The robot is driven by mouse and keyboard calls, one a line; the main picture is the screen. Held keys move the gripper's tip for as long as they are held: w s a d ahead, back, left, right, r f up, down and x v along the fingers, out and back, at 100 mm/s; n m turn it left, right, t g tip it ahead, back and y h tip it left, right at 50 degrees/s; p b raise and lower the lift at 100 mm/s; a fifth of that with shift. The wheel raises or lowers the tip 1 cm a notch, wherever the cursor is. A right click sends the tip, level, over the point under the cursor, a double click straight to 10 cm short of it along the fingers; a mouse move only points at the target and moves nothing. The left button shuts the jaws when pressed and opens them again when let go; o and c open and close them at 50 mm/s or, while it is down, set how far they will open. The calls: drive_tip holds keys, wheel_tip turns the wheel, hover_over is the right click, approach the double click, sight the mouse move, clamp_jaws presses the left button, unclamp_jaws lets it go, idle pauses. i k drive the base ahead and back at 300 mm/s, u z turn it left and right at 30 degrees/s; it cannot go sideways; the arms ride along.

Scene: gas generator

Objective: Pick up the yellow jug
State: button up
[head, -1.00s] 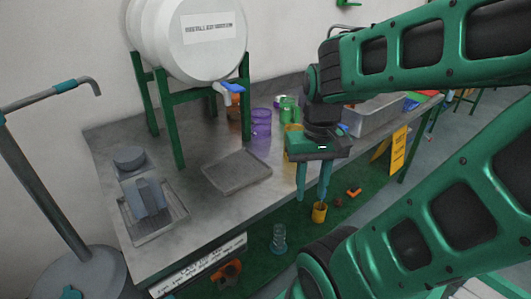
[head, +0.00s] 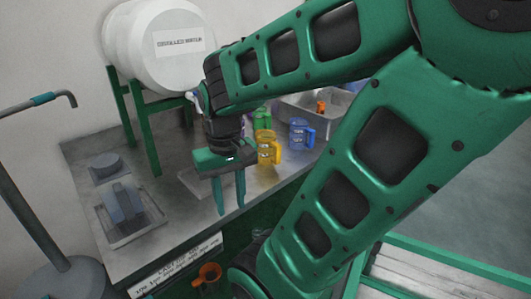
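The yellow jug (head: 270,148) stands upright on the grey bench in the head view, its handle toward the right. My gripper (head: 230,207) hangs to the left of the jug and nearer the bench's front edge, with its two fingers pointing down. The fingers are apart with nothing between them. The jug and the gripper do not touch in this view.
A blue jug (head: 300,134) stands right of the yellow jug, and a green one (head: 262,118) behind it. A grey sink basin (head: 312,106) lies behind them. A white barrel (head: 158,42) rests on a green stand at the back left. A flat tray (head: 190,182) is partly hidden behind my gripper.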

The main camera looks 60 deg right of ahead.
sight(269, 150)
drive_tip(key=z, duration=0.05)
drive_tip(key=k, duration=1.75)
drive_tip(key=z, duration=1.6)
drive_tip(key=i, duration=1.5)
drive_tip(key=u, duration=0.05)
